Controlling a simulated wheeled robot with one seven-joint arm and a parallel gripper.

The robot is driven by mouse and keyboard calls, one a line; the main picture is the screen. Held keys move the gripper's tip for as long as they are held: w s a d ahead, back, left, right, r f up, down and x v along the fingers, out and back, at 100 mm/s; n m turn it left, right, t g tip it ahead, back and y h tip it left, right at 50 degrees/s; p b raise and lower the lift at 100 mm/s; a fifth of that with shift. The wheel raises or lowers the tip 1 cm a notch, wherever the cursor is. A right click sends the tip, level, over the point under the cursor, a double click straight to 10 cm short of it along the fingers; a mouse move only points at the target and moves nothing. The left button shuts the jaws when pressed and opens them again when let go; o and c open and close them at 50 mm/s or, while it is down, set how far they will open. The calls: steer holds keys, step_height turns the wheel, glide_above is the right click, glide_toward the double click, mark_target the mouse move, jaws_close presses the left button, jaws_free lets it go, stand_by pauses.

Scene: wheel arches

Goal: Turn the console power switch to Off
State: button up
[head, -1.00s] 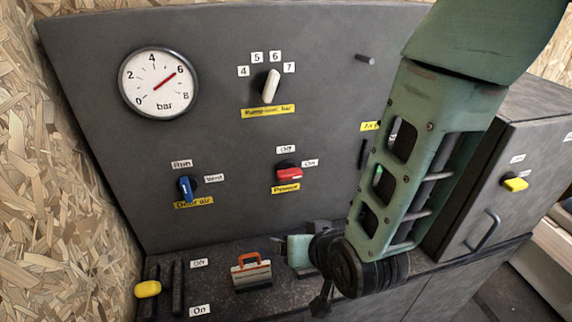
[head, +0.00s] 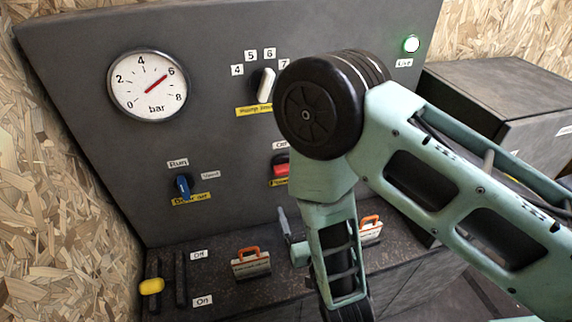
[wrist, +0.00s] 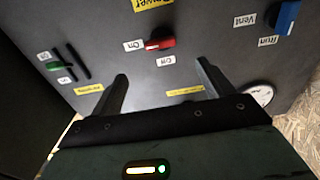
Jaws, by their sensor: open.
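The red power switch (head: 281,165) is on the upright grey console panel, partly hidden by my arm in the head view. In the wrist view, which is turned over, the red switch (wrist: 160,43) shows whole. Its handle points toward the On label (wrist: 134,45); the Off label (wrist: 166,61) lies just below it in that picture. The yellow Power label (wrist: 153,4) is at the top edge. My gripper (wrist: 162,71) is open and empty, its two fingers apart from the switch. In the head view my arm hides most of the gripper.
A blue rotary switch (head: 183,188) and a white selector (head: 265,86) are on the same panel, beside a pressure gauge (head: 148,85). A green Live lamp (head: 411,44) glows. Below, the ledge carries orange-handled switches (head: 251,262) and a yellow-knobbed lever (head: 151,286).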

mark_target(288, 173)
steer(key=p+x, duration=0.5)
steer(key=x, duration=0.9)
steer(key=shift+w, duration=0.15)
steer(key=c, duration=1)
